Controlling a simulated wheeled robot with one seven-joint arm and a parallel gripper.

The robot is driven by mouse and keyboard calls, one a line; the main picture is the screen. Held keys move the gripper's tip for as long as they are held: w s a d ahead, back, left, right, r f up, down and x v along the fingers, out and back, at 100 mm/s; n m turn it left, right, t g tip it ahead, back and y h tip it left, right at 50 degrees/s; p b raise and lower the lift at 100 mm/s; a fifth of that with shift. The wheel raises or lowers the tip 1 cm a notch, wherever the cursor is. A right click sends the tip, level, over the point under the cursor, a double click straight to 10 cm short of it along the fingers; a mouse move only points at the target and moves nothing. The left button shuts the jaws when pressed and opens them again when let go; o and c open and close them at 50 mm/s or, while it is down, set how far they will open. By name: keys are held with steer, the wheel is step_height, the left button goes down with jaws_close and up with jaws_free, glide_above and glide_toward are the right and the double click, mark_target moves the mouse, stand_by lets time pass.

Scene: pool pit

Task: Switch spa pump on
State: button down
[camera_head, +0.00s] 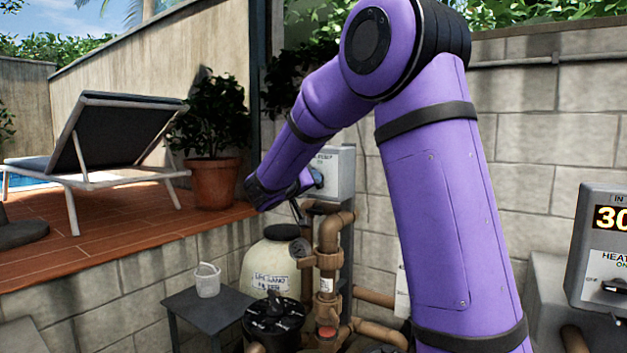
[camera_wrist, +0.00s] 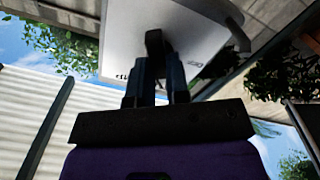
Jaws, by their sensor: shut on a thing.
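A grey switch box (camera_head: 341,170) is mounted on a post behind my purple arm, with partly hidden lettering at its top. In the wrist view its pale front face (camera_wrist: 190,30) fills the top middle. My gripper (camera_head: 312,182) is at the front of this box. In the wrist view my gripper (camera_wrist: 155,62) has its dark fingers close together around a dark knob (camera_wrist: 154,42) on the box face. The knob's exact turn position and most of the box's lettering cannot be read.
Below stand a cream filter tank (camera_head: 262,268), brown pipes (camera_head: 329,240) and a black-lidded pump (camera_head: 273,318). A heater panel (camera_head: 605,250) is at the right. A potted plant (camera_head: 212,140) and lounger (camera_head: 110,140) are on the deck.

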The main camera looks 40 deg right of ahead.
steer(key=m, duration=0.7)
steer(key=c, duration=1)
jaws_free()
steer(key=v, duration=0.7)
